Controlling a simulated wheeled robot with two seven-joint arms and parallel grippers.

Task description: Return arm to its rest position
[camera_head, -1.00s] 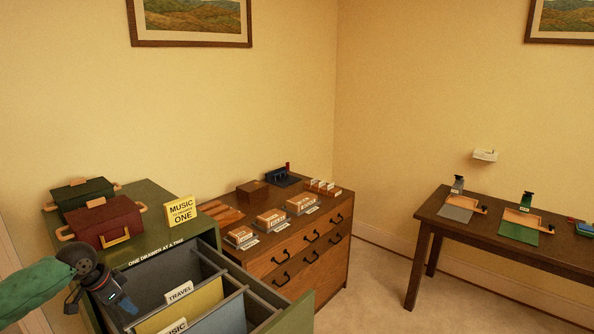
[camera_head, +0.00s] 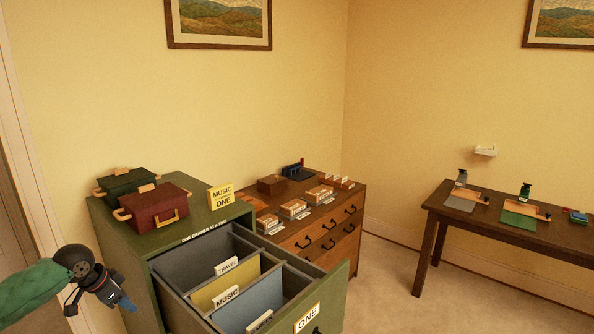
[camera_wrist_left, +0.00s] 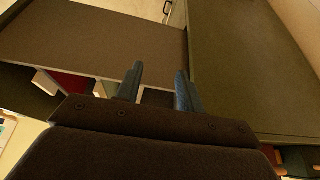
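My left gripper (camera_head: 122,302) is at the lower left of the head view, in front of the green cabinet's left side. In the left wrist view its two blue fingers (camera_wrist_left: 158,86) are apart with nothing between them, so it is open and empty. The green cabinet (camera_head: 125,235) has its top drawer (camera_head: 335,296) pulled out, with TRAVEL (camera_head: 227,266) and MUSIC (camera_head: 226,297) tabs on dividers inside. The gripper appears apart from the drawer. My right gripper is in neither view.
A red box (camera_head: 155,207) and a dark green box (camera_head: 124,182) stand on the cabinet beside a yellow MUSIC sign (camera_head: 221,196). A wooden chest (camera_head: 330,243) with small boxes stands behind. A dark table (camera_head: 440,211) is at right. Carpet between is clear.

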